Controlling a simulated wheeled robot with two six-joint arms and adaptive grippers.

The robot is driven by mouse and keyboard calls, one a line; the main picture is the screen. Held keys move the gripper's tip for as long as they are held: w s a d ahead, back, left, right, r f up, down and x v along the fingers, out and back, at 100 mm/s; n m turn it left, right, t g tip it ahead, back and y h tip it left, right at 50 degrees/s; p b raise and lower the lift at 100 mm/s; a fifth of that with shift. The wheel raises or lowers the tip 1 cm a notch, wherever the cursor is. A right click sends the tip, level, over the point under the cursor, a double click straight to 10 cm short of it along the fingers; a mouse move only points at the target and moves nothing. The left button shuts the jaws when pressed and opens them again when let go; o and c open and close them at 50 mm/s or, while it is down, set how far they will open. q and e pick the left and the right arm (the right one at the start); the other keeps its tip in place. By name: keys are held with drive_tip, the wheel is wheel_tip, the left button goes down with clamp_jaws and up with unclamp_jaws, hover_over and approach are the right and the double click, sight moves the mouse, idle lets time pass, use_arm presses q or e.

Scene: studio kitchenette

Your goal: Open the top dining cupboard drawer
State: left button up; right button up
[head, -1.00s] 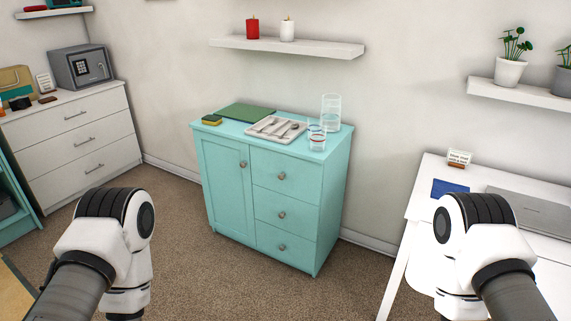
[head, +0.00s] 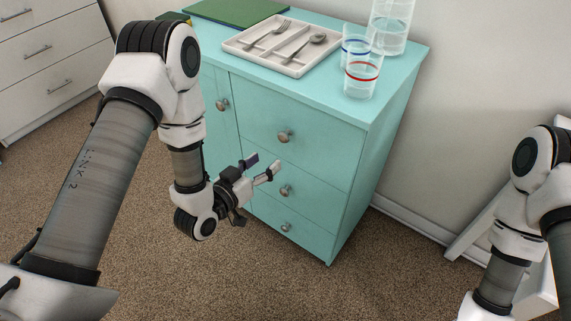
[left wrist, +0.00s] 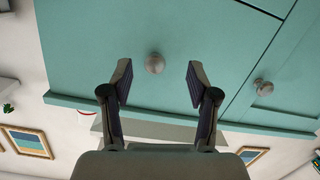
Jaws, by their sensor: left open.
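The turquoise cupboard (head: 395,130) has a door on the left and three drawers on the right. Its top drawer (head: 318,135) is closed, with a round knob (head: 284,137) at its middle. My left gripper (head: 262,166) is open and empty in front of the drawers, fingers pointing at the cupboard. In the left wrist view, the top drawer knob (left wrist: 155,63) appears between and just beyond the open fingers (left wrist: 157,82), apart from them. The drawer front (left wrist: 200,35) fills much of that view, which looks upside down. My right gripper is out of view.
On the cupboard top are a cutlery tray (head: 232,43), a green board (head: 235,10), glasses (head: 362,80) and a jug (head: 391,25). The door knob (head: 222,104) is left of the drawers. White drawers (head: 45,60) stand at far left. Carpet in front is clear.

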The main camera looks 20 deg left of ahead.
sight(281, 139)
use_arm(q)
drive_tip(key=shift+t+h, duration=0.4)
drive_tip(key=shift+t, duration=0.3)
drive_tip(key=x, duration=0.3)
drive_tip(key=r+x, duration=0.1)
drive_tip(key=x, duration=0.1)
drive_tip(key=b+x, duration=0.1)
drive_tip(key=x, duration=0.2)
drive_tip(key=shift+w+d+r, duration=0.1)
drive_tip(key=shift+w+r, duration=0.25)
drive_tip(key=shift+r, duration=0.05)
clamp_jaws()
